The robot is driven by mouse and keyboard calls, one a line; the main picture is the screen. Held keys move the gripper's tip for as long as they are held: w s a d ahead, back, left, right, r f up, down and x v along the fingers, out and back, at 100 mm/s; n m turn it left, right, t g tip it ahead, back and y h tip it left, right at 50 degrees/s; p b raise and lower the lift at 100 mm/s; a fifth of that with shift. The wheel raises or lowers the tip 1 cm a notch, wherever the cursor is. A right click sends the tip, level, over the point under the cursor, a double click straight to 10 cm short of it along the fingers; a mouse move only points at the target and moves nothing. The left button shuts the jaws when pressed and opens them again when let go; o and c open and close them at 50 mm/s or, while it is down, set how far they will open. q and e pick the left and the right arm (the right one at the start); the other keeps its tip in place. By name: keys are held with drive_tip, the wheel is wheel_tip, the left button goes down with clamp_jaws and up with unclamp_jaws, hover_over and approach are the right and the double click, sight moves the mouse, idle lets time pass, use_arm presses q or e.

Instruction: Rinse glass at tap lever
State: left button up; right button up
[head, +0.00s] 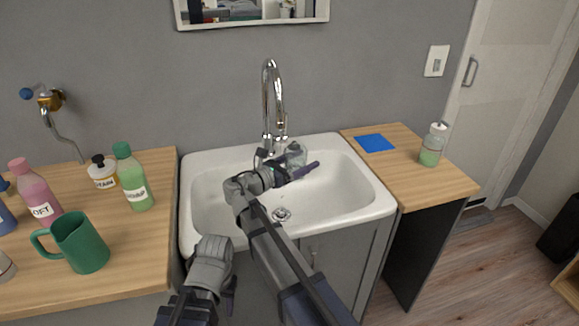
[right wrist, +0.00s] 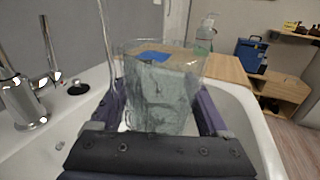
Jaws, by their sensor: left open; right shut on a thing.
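The clear glass (right wrist: 160,95) stands between the purple fingers of my right gripper (right wrist: 165,110), with its rim up. Its lower part looks cloudy grey-green. In the head view the glass (head: 296,154) is over the sink basin (head: 335,185), partly hidden by my right gripper (head: 290,170), just below the tap spout. The chrome tap (head: 268,95) also shows in the right wrist view (right wrist: 22,105). There a thin clear vertical streak, apparently water, comes down at the glass's left side. My left gripper (head: 198,300) is open and empty at the bottom, before the sink.
The left counter holds a green mug (head: 82,243), a green bottle (head: 132,180), a pink bottle (head: 36,190) and a small labelled bottle (head: 103,172). The right counter has a blue cloth (head: 375,142) and a pump bottle (head: 433,145). A mirror (head: 250,12) hangs above.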

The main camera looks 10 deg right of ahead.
drive_tip(key=s+d, duration=0.2)
drive_tip(key=s, duration=0.4)
drive_tip(key=shift+d, duration=0.35)
drive_tip(key=shift+s, duration=0.15)
idle(1.2)
drive_tip(key=s+d+r+p, duration=0.2)
drive_tip(key=s+r+p, duration=0.2)
drive_tip(key=shift+s, duration=0.25)
idle(0.6)
